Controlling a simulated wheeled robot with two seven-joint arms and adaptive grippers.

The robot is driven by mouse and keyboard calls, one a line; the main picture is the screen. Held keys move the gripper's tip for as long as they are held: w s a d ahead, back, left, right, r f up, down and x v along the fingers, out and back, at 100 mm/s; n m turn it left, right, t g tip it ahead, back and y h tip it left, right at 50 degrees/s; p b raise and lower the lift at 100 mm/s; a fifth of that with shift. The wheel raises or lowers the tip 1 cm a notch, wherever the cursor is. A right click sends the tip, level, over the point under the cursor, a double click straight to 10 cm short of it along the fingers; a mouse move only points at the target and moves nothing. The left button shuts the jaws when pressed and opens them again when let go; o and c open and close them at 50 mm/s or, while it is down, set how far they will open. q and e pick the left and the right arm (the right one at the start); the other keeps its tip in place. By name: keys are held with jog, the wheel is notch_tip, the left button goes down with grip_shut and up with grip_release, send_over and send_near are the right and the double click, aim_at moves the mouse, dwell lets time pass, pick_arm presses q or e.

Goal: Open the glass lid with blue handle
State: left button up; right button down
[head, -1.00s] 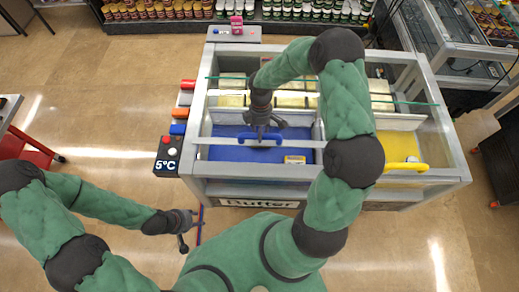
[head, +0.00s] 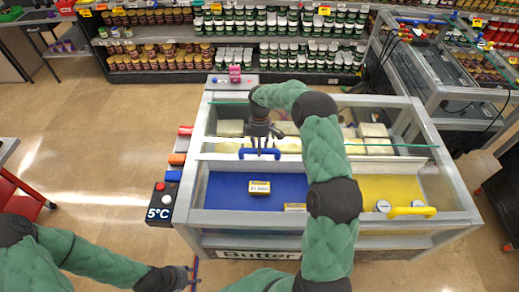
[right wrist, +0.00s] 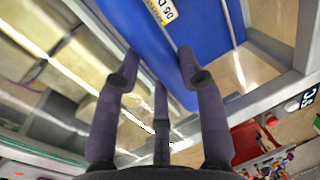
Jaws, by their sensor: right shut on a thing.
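The freezer's glass lid with the blue handle (head: 260,153) is slid part of the way back over the left compartment. Its front edge lies near the middle of the opening, and the blue floor (head: 225,190) in front is uncovered. My right gripper (head: 262,146) points down and is shut on the blue handle. In the right wrist view its fingers (right wrist: 160,85) reach towards the lid edge, but the handle's outline is unclear. My left gripper (head: 190,277) hangs low at the left, away from the freezer; its fingers are too small to read.
A butter box (head: 259,187) lies on the blue floor, with another box (head: 295,207) by the front wall. The right compartment has a yellow handle (head: 412,211). A temperature box (head: 161,200) is on the freezer's left side. A pink item (head: 235,74) stands behind.

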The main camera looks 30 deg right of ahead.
jog(key=c, duration=0.7)
grip_release()
jog(key=shift+c, duration=0.2)
notch_tip(320, 180, up, 12)
jog(key=w+d, duration=0.1)
jog(key=w, duration=0.1)
jog(key=shift+d+f, duration=0.1)
